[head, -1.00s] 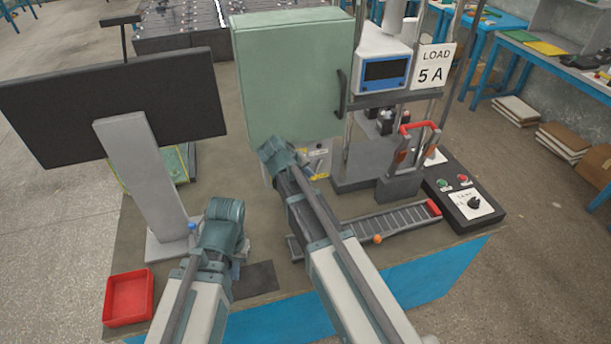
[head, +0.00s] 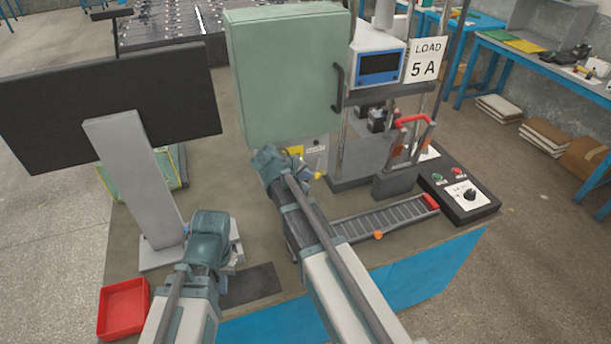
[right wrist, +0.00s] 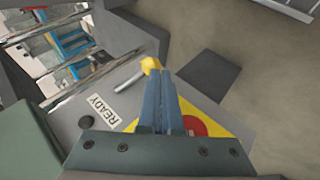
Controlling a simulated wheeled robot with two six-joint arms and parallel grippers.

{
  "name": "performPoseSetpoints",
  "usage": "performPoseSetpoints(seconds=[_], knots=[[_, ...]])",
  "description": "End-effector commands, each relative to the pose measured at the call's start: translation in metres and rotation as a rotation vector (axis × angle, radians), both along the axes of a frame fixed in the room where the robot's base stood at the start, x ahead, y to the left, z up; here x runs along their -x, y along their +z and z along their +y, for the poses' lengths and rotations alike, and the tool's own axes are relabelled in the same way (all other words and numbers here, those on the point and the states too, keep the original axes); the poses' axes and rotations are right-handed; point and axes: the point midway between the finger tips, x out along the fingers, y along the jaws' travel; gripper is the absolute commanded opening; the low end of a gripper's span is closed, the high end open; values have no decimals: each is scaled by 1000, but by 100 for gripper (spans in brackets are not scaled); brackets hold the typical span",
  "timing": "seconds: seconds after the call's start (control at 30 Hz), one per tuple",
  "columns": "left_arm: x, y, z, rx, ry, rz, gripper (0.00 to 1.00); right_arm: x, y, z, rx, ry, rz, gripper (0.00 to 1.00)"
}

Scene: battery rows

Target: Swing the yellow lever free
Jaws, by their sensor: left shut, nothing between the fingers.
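The yellow lever (head: 317,176) is at the small grey panel below the green cabinet, its knob showing just right of my right gripper (head: 303,172). In the right wrist view, the lever's yellow knob (right wrist: 150,64) lies at the tips of my right gripper's blue fingers (right wrist: 160,78), on their left side. The fingers are close together, with only a thin line between them.
The panel carries a READY label (right wrist: 103,110) and a yellow plate with a red disc (right wrist: 195,126). The green cabinet (head: 285,75) stands close above. A ribbed track (head: 380,220), a control box (head: 462,197) and a red tray (head: 124,308) are on the bench.

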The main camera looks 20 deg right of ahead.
Motion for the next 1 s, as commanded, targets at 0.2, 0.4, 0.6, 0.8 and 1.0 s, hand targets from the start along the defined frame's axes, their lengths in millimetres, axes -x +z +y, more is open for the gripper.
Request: performPoseSetpoints(seconds=[0.2,0.4,0.6,0.8,1.0], knots=[[0,-7,0,0,0,0,0,0,-7,-4,0,0,0,0],[0,-6,0,0,0,0,0,0,-6,-4,0,0,0,0],[0,0,0,0,0,0,0,0,0,-3,-1,0,0,0],[0,10,0,0,0,0,0,0,10,-3,-1,0,0,0],[0,10,0,0,0,0,0,0,10,-3,-1,0,0,0]])
